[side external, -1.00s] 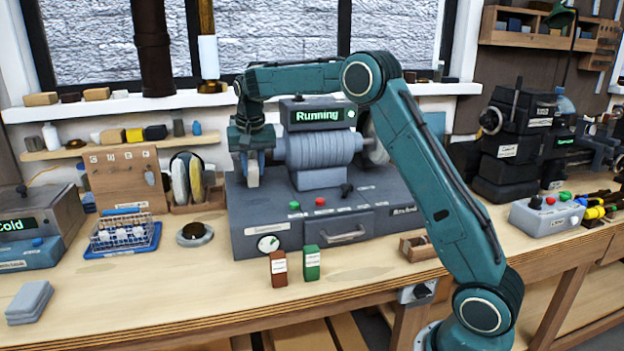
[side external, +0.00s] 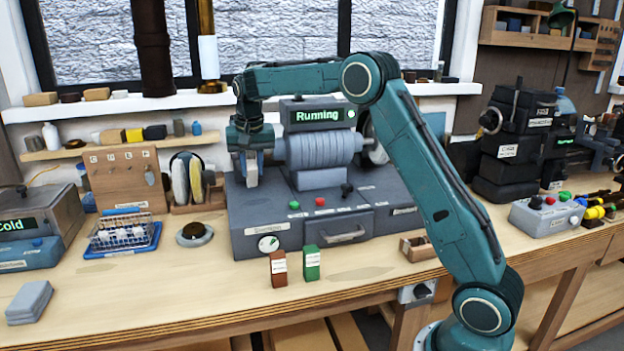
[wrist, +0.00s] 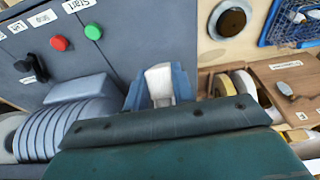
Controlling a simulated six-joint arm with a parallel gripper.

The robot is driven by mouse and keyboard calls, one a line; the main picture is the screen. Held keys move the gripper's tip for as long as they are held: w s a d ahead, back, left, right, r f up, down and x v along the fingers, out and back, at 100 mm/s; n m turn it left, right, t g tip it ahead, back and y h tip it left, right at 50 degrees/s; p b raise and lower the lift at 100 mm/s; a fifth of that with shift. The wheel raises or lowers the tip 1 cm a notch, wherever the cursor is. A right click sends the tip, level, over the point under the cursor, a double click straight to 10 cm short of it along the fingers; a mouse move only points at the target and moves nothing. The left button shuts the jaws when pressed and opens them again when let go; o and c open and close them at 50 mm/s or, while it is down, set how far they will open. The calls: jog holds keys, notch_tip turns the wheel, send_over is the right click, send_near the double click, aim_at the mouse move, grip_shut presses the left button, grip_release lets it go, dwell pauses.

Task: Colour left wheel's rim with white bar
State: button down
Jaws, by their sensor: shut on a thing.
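My gripper (side external: 250,168) is at the left end of the grey grinding machine (side external: 319,152), whose display reads "Running". It is shut on a white bar (wrist: 159,82), which shows between the blue fingers in the wrist view. The machine's left wheel is hidden behind my gripper and wrist, so I cannot tell whether the bar touches its rim. The right wheel (side external: 375,147) is partly visible behind my arm.
A rack with several upright wheels (side external: 187,180) and a wooden label board (side external: 124,178) stand left of the machine. A blue tray with a wire basket (side external: 122,235) and a round dish (side external: 194,235) are nearer. Brown (side external: 278,268) and green (side external: 311,263) boxes stand in front.

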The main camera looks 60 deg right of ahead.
jog(key=shift+s+d, duration=0.2)
jog(key=shift+d, duration=0.05)
dwell(0.4)
jog(key=shift+w+a+r, duration=0.1)
jog(key=shift+w+a, duration=0.1)
jog(key=shift+w, duration=0.05)
dwell(0.3)
jog(key=shift+s+a, duration=0.1)
jog(key=shift+s+a+f, duration=0.6)
jog(key=shift+f, duration=0.05)
jog(key=shift+s+a+r, duration=0.65)
jog(key=shift+s+a, duration=0.2)
dwell(0.4)
